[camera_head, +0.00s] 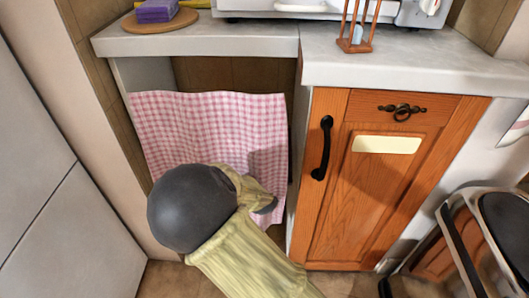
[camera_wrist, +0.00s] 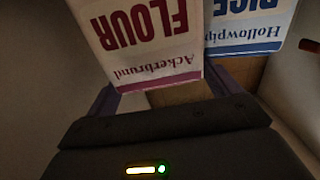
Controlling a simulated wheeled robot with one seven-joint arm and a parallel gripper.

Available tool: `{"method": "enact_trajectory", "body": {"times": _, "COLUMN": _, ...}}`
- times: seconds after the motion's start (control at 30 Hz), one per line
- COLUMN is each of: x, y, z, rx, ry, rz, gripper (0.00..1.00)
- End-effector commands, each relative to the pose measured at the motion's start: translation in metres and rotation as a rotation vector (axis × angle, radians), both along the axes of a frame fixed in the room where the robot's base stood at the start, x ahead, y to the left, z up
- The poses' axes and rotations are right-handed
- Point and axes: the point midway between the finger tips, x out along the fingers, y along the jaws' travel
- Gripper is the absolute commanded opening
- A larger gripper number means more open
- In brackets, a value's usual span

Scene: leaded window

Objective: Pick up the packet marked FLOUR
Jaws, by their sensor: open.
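The packet marked FLOUR (camera_wrist: 145,40) is white with dark red lettering, upside down in the wrist view. Beside it on the right is a white and blue packet marked RICE (camera_wrist: 250,25). My gripper (camera_wrist: 163,90) is open, with a purple finger at either side of the FLOUR packet's near end. I cannot tell how deep the packet sits between the fingers. In the head view neither packet shows, and my gripper is hidden at the pink gingham curtain (camera_head: 215,125), behind my arm.
A grey counter (camera_head: 190,40) runs above the curtain. A wooden cabinet door (camera_head: 345,220) with a black handle (camera_head: 323,147) is right of it. A stool or chair (camera_head: 505,220) stands at the lower right. A brown surface (camera_wrist: 180,95) lies under the packets.

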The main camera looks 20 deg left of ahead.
Motion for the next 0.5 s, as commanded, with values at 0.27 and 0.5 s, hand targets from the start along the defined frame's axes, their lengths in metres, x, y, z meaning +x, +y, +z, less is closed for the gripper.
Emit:
{"method": "enact_trajectory", "body": {"times": 0.27, "x": -0.0002, "y": 0.0001, "z": 0.0005, "rx": 0.000, "ry": -0.001, "rz": 0.000, "gripper": 0.89}}
{"method": "enact_trajectory", "body": {"times": 0.5, "x": -0.0004, "y": 0.0002, "z": 0.0005, "rx": 0.000, "ry": -0.001, "rz": 0.001, "gripper": 0.59}}
